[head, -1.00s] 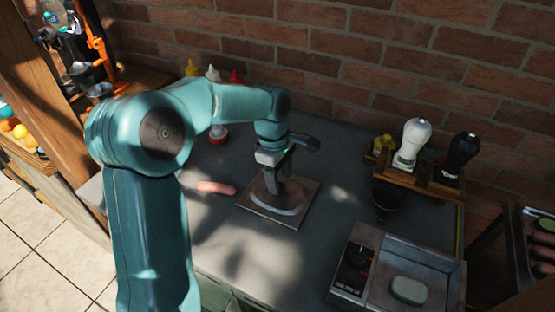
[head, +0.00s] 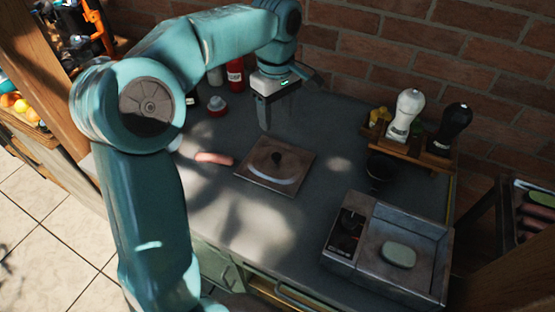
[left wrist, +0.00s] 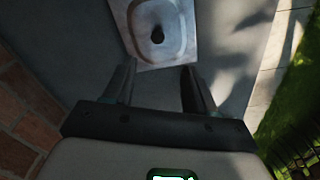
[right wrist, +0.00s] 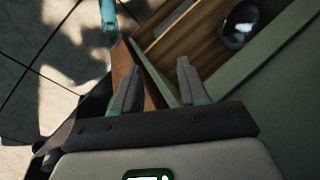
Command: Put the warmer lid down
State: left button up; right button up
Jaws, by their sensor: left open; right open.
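The warmer lid (head: 258,174), a square metal plate with a black knob (head: 276,158) in its middle, lies flat on the grey counter. It also shows at the top of the left wrist view (left wrist: 178,48). My left gripper (head: 273,120) is open and empty, above and behind the lid, clear of the knob. Its two fingers show apart in the left wrist view (left wrist: 158,78). The warmer (head: 362,258), a metal unit with dials and an uncovered tray, stands at the front right. My right gripper (right wrist: 158,62) is open and empty in the right wrist view.
A sausage (head: 213,158) lies left of the lid. A red bottle (head: 236,76) stands at the back. A small black bowl (head: 379,168) and a wooden rack (head: 408,148) with shakers are at right. An open drawer (right wrist: 205,45) holds a dark round thing near my right gripper.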

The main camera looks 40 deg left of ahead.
pick_arm(q)
send_over(276, 155)
jog(key=f, duration=0.7)
jog(key=shift+s+d+f, duration=0.15)
jog(key=shift+d+f, duration=0.05)
jog(key=shift+f, duration=0.1)
jog(key=shift+a+f, duration=0.15)
jog(key=shift+f, duration=0.45)
notch_tip(276, 155, down, 5)
jog(key=shift+r, duration=0.2)
jog(key=shift+f, duration=0.25)
jog(key=shift+r, duration=0.1)
grip_shut()
